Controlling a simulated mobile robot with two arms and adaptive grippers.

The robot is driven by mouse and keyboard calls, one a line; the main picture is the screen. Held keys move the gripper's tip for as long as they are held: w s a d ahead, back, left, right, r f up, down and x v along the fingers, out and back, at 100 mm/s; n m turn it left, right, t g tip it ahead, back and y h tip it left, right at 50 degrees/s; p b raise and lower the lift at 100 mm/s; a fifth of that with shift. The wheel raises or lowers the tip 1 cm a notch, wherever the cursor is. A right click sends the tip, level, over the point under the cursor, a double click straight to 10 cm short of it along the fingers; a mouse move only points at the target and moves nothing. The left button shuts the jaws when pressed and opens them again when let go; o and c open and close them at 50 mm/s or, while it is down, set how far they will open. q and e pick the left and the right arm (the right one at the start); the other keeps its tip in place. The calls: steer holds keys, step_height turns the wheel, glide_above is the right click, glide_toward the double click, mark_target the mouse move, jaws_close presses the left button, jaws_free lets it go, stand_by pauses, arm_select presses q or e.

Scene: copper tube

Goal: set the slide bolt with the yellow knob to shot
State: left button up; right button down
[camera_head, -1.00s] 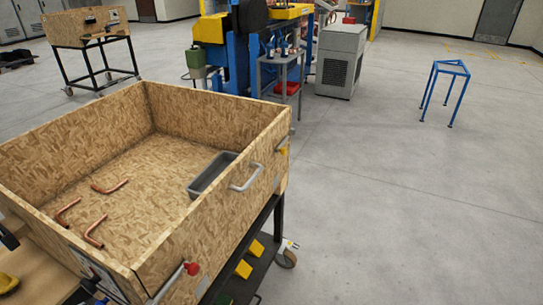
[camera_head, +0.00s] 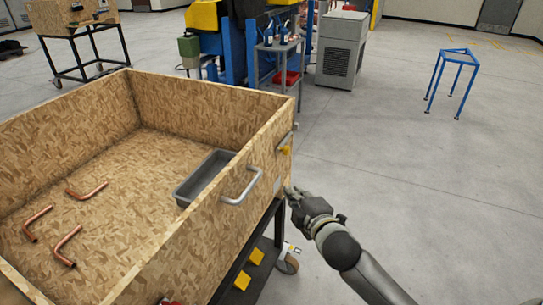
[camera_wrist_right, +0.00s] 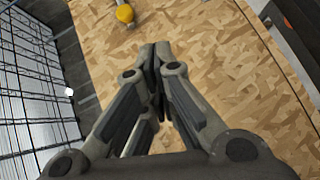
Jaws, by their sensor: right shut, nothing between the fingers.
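The slide bolt's yellow knob (camera_head: 286,150) is on the outer right wall of the wooden box, near its far corner. It also shows at the top of the right wrist view (camera_wrist_right: 125,14), on a grey bolt part against the chipboard. My right gripper (camera_head: 292,192) is beside the same wall, below the knob and nearer to me. In the right wrist view its fingertips (camera_wrist_right: 157,50) are together with nothing between them, and the knob is ahead and to the left of them. Whether the bolt is shot cannot be told. My left gripper is not in view.
The wooden box (camera_head: 190,230) stands on a wheeled frame and holds a grey tray (camera_head: 176,196) and several copper tubes (camera_head: 66,248). A grey handle (camera_head: 243,187) sticks out of the wall left of my right gripper.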

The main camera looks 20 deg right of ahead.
steer(key=shift+n+t, duration=0.4)
steer(key=shift+n, duration=0.1)
steer(key=r, duration=0.2)
steer(key=a+r, duration=0.1)
steer(key=r, duration=0.1)
steer(key=shift+w, duration=0.25)
steer(key=shift+w, duration=0.15)
glide_toward(286, 151)
steer(key=w+a, duration=0.2)
steer(key=w+a+p, duration=0.1)
steer(key=w+a, duration=0.1)
steer(key=a, duration=0.1)
steer(key=shift+w+f, duration=0.15)
steer(key=shift+w, duration=0.15)
steer(key=shift+w+d+f, duration=0.3)
steer(key=shift+w+d, duration=0.4)
steer(key=shift+d, duration=0.2)
steer(key=shift+w+d+f, duration=0.15)
steer(key=shift+w+d, duration=0.25)
steer(key=shift+d, duration=0.1)
